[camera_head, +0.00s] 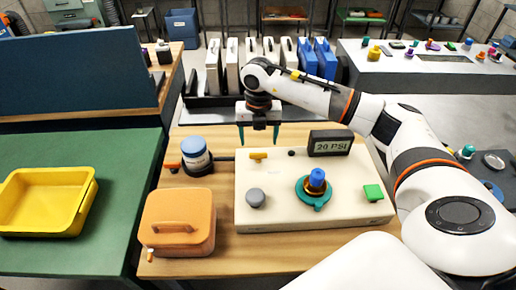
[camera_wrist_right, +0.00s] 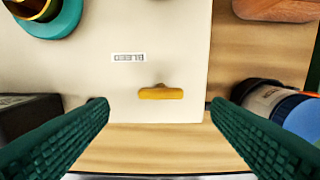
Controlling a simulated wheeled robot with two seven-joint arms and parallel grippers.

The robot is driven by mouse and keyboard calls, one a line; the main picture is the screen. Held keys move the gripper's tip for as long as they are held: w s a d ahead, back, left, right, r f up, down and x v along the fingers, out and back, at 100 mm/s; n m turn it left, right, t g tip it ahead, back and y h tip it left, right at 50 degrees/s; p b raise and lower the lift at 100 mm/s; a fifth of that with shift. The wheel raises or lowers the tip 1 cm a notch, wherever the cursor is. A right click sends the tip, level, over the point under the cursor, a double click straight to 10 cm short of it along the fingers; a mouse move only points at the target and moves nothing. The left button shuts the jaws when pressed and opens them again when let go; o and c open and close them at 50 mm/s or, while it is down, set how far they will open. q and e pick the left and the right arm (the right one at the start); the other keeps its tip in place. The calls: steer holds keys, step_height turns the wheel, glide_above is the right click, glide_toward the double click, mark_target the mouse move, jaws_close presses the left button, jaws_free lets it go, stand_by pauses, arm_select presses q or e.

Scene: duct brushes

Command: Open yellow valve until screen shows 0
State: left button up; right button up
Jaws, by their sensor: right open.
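The yellow valve (camera_head: 258,156) is a small bar handle on the back left part of a cream panel box (camera_head: 300,215). In the right wrist view the valve (camera_wrist_right: 161,93) lies crosswise between my fingers, beside a small label (camera_wrist_right: 128,58). The screen (camera_head: 331,143) at the panel's back reads "20 PSI". My right gripper (camera_head: 258,136) points down above the valve, slightly behind it. It is open, and its green fingers (camera_wrist_right: 160,125) are apart from the valve on both sides. My left gripper is not in view.
The panel also has a grey knob (camera_head: 256,197), a blue knob on a teal flange (camera_head: 316,187) and a green block (camera_head: 373,192). A blue-lidded jar (camera_head: 195,154) stands close left of the valve. An orange case (camera_head: 178,222) is at front left. Upright cases (camera_head: 270,58) stand behind.

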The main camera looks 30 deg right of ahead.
mark_target(259, 154)
step_height(259, 154, down, 6)
steer(key=shift+f+p, duration=0.1)
steer(key=shift+p, duration=0.35)
steer(key=shift+c, duration=0.4)
steer(key=c, duration=0.9)
